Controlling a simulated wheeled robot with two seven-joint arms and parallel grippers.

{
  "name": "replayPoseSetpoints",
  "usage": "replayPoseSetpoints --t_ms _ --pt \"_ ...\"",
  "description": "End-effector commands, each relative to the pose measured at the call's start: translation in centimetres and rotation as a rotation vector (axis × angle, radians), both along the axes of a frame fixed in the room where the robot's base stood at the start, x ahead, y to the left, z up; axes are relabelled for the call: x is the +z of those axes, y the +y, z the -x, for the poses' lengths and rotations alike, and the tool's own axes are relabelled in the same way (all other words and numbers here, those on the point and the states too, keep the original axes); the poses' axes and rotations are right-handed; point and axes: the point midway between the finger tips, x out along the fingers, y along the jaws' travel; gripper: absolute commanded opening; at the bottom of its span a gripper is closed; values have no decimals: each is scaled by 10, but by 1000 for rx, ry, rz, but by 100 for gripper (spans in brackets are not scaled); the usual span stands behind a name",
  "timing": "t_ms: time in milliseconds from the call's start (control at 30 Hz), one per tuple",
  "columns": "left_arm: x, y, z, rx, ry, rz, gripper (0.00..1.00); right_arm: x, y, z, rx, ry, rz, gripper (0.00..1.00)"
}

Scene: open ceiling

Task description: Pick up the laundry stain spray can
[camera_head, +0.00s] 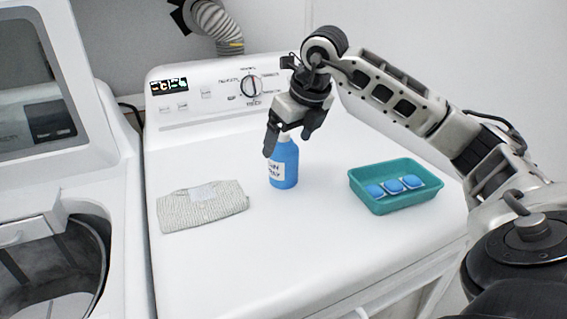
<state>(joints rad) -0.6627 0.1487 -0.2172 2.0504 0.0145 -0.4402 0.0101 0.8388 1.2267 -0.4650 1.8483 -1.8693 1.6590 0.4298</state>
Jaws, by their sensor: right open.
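The laundry stain spray can (284,168) is a blue bottle with a white label and a light top. It stands upright on the white dryer top, near the middle. My right gripper (286,143) comes down from above with its fingers pointing at the can. Its fingers are open and lie around or just in front of the can's top, which they partly hide. I cannot tell whether they touch it. My left gripper is not in view.
A folded grey striped cloth (203,207) lies left of the can. A teal tray (397,203) with blue-and-white pods (394,187) stands to the right. The control panel (215,93) rises behind. An open washer (50,262) is at the left. The dryer's front top is clear.

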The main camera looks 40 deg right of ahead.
Motion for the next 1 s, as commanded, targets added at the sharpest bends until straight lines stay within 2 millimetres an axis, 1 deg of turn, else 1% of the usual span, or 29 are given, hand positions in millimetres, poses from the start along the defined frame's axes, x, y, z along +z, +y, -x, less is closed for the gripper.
replayPoseSetpoints --t_ms 67,200,333,433,633,667,700,767,800,867,900,1000 --pt "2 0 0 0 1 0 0 -6 -1 -3 -1 4 0 84" --pt "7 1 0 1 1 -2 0 -23 -4 -14 -1 5 -1 84" --pt "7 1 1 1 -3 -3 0 -40 -4 -21 0 4 -1 84" --pt "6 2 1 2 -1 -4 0 -45 -5 -23 -1 2 -1 84" --pt "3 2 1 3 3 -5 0 -46 -5 -24 0 1 0 84" --pt "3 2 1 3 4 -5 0 -46 -5 -24 0 1 0 82" --pt "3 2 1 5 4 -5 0 -46 -5 -24 0 1 0 70" --pt "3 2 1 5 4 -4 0 -46 -5 -24 0 1 0 54" --pt "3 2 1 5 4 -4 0 -46 -5 -24 0 1 0 43" --pt "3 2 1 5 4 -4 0 -46 -5 -24 0 0 0 26" --pt "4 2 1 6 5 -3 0 -44 -5 -24 -1 -3 0 22" --pt "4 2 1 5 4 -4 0 -44 -5 -24 -1 -3 0 22"
